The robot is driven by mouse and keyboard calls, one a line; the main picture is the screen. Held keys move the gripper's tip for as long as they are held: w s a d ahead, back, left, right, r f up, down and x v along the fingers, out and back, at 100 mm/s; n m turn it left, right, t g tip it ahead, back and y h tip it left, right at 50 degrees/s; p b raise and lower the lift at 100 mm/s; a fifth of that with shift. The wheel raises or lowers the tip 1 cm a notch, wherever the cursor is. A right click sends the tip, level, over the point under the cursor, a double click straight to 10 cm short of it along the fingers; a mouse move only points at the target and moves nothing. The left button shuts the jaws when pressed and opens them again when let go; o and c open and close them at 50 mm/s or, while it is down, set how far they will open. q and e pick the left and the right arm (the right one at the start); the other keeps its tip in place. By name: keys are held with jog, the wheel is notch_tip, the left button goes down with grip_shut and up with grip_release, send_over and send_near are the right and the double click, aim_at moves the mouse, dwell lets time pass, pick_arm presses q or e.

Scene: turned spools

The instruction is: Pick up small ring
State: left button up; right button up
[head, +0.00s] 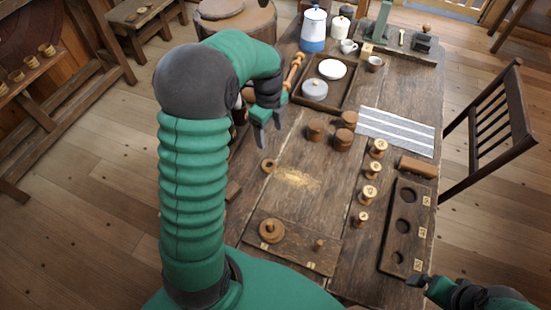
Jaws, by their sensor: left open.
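A small brown ring (268,165) lies flat on the wooden table, left of a pale patch of shavings. My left gripper (270,132) is open and empty, with its fingers pointing down above the table just beyond the ring. It appears apart from the ring. My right gripper (417,281) is at the lower right, by the near end of the board with holes. Its jaws are too small to read.
A peg board (293,257) carries a stacked disc piece (271,231). Several spools (369,194) stand in a row left of the holed board (392,240). Brown cylinders (343,140), a striped cloth (397,131) and a tray (344,99) lie farther back. Table is clear around the ring.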

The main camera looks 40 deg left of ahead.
pick_arm(q)
send_over(268, 166)
notch_tip(268, 166, down, 4)
jog(key=f, duration=0.3)
jog(key=w+f+b, duration=0.1)
jog(key=f, duration=0.1)
jog(key=shift+w+d+f, duration=0.1)
jog(key=shift+d+f, duration=0.1)
jog(key=shift+f, duration=0.15)
jog(key=f, duration=0.1)
jog(key=s+f, duration=0.1)
jog(key=f, duration=0.2)
jog(key=shift+s+a+f, duration=0.15)
jog(key=shift+s+f, duration=0.1)
jog(key=shift+f, duration=0.1)
jog(key=shift+w+f, duration=0.2)
jog(key=shift+f, duration=0.05)
jog(key=shift+s, duration=0.1)
jog(key=c, duration=1.4)
